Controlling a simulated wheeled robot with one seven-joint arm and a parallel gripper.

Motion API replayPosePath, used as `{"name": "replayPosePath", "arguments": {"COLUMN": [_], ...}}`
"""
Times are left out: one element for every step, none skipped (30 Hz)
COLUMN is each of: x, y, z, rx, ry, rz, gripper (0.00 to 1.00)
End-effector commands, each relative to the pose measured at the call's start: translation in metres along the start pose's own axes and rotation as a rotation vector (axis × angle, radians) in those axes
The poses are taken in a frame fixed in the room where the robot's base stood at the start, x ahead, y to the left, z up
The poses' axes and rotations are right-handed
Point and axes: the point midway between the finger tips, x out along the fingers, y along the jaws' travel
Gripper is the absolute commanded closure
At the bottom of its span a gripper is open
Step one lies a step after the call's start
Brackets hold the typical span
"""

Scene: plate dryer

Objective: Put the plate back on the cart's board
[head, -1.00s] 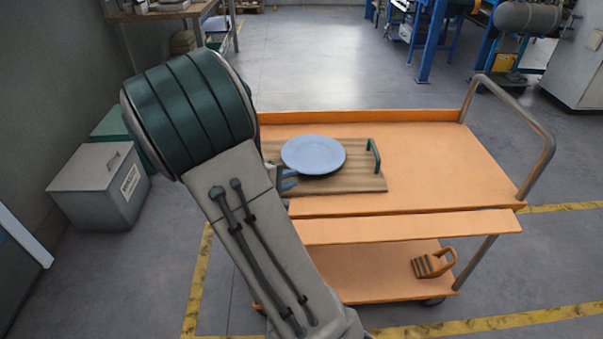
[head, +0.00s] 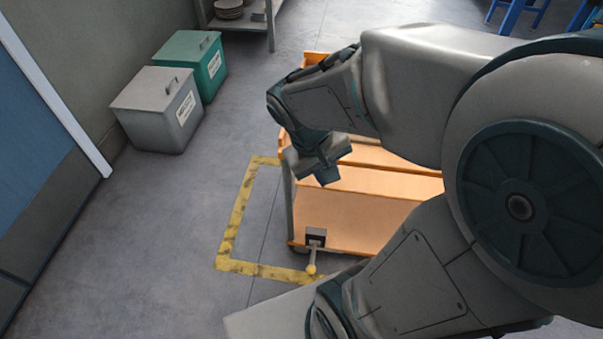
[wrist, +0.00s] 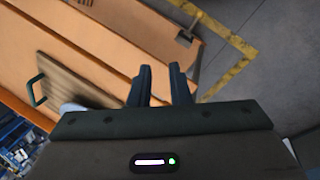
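My gripper (wrist: 160,85) is empty, with its two dark fingers apart, over the orange cart (wrist: 120,40) in the wrist view. In the head view my gripper (head: 328,175) hangs over the near-left part of the cart (head: 350,215). The wooden board (wrist: 85,85) with its green handle (wrist: 37,90) lies on the cart, left of the fingers in the wrist view. A pale sliver of the plate (wrist: 71,107) shows at the board; my gripper's body hides the rest. Board and plate are hidden behind my arm in the head view.
A grey bin (head: 155,115) and a green bin (head: 200,60) stand by the wall at left. A shelf with stacked plates (head: 229,9) is at the back. A yellow-tipped lever (head: 312,255) juts from the cart's near end. Open floor lies left of the cart.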

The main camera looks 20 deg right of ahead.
Motion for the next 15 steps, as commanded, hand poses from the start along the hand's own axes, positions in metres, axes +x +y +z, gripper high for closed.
{"name": "replayPosePath", "arguments": {"x": [-0.010, -0.015, -0.022, -0.027, -0.031, -0.036, -0.039, -0.041, -0.044, -0.046, -0.046, -0.047, -0.048, -0.048, -0.048], "y": [-0.009, -0.015, -0.022, -0.027, -0.031, -0.036, -0.039, -0.042, -0.044, -0.046, -0.047, -0.048, -0.048, -0.049, -0.049], "z": [0.005, 0.007, 0.009, 0.010, 0.011, 0.012, 0.013, 0.013, 0.014, 0.014, 0.014, 0.014, 0.014, 0.014, 0.014], "rx": [0.021, 0.028, 0.035, 0.040, 0.043, 0.047, 0.050, 0.051, 0.052, 0.054, 0.053, 0.053, 0.053, 0.053, 0.053], "ry": [0.036, 0.053, 0.077, 0.093, 0.109, 0.127, 0.139, 0.148, 0.159, 0.164, 0.168, 0.171, 0.172, 0.172, 0.171], "rz": [-0.068, -0.106, -0.151, -0.180, -0.206, -0.235, -0.254, -0.268, -0.283, -0.292, -0.297, -0.302, -0.304, -0.305, -0.305], "gripper": [0.83, 0.83, 0.83, 0.83, 0.83, 0.83, 0.83, 0.83, 0.83, 0.83, 0.83, 0.83, 0.83, 0.83, 0.83]}}
